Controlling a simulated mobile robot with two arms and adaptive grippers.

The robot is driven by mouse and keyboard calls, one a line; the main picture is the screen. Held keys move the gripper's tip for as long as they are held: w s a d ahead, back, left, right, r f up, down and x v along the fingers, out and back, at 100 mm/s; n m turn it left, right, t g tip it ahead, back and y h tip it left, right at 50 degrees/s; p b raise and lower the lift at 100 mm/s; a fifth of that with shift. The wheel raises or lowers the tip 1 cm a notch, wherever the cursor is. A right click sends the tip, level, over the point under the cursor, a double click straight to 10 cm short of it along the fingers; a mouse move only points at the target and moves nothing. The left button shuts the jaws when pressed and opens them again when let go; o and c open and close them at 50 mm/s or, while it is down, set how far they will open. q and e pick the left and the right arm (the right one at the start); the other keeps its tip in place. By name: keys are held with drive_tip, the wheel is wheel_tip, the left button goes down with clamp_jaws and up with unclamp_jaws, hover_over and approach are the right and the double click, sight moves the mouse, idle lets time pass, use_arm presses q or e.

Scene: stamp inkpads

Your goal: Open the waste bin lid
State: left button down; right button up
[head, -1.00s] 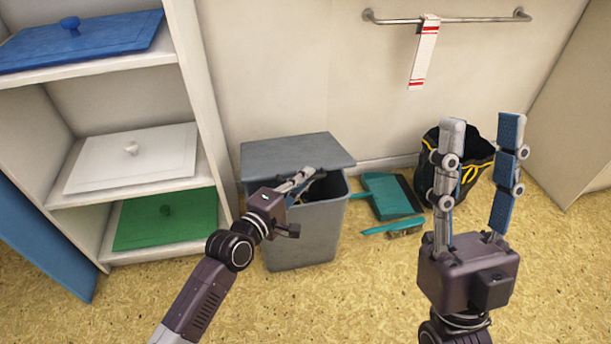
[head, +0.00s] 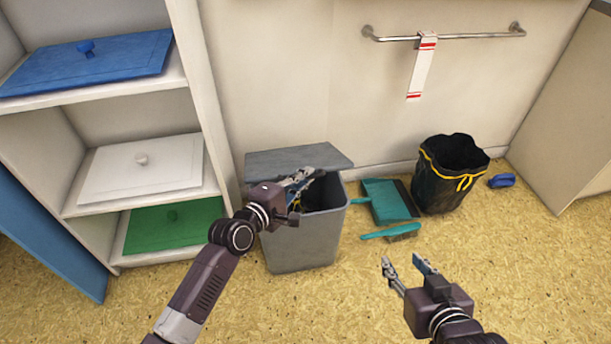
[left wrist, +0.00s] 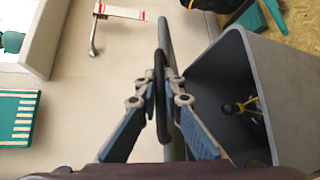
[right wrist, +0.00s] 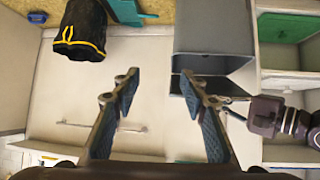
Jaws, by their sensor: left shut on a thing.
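The grey waste bin (head: 300,245) stands on the floor by the wall. Its grey lid (head: 280,160) is partly open, tilted up, with the dark inside showing at the front and right. My left gripper (head: 318,174) is at the lid's front edge. In the left wrist view the left gripper (left wrist: 164,76) is shut on the lid (left wrist: 166,35), seen edge-on, with the open bin (left wrist: 285,105) to its right. Something yellow and black lies inside. My right gripper (head: 407,262) is open and empty, in front and right of the bin; its fingers are apart in the right wrist view (right wrist: 160,85).
A teal dustpan (head: 388,200) and brush (head: 400,233) lie right of the bin. A black bag-lined basket (head: 440,190) and a blue object (head: 501,181) are further right. A shelf (head: 130,205) stands close on the left. The front floor is clear.

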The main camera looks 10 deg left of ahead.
drive_tip(key=s+d+f+g+h+p, duration=0.1)
drive_tip(key=s+d+f+g+p, duration=0.2)
drive_tip(key=s, duration=0.4)
drive_tip(key=s+d+f+g+h+p, duration=0.1)
drive_tip(key=s+d+f+g+p, duration=0.1)
drive_tip(key=s+g, duration=0.35)
use_arm(q)
drive_tip(key=shift+w+a+r+n+g+p, duration=0.1)
drive_tip(key=shift+w+a+r+n+g, duration=0.1)
drive_tip(key=shift+w+r, duration=0.25)
drive_tip(key=shift+w+a+r+n+g+p, duration=0.15)
drive_tip(key=shift+w+r+g, duration=0.1)
drive_tip(key=shift+r, duration=0.4)
drive_tip(key=shift+w+a+r+n+g+p, duration=0.15)
drive_tip(key=shift+w+r, duration=0.2)
drive_tip(key=shift+r, duration=0.2)
use_arm(e)
drive_tip(key=shift+t, duration=0.45)
drive_tip(key=shift+s+a+f, duration=0.1)
drive_tip(key=shift+a+f, duration=0.1)
drive_tip(key=shift+f, duration=1.25)
drive_tip(key=shift+a+f, duration=0.2)
drive_tip(key=shift+f, duration=1.2)
use_arm(q)
drive_tip(key=shift+d, duration=0.1)
drive_tip(key=c, duration=2.1)
unclamp_jaws()
drive_tip(key=v, duration=1.2)
drive_tip(key=shift+s+d, duration=0.1)
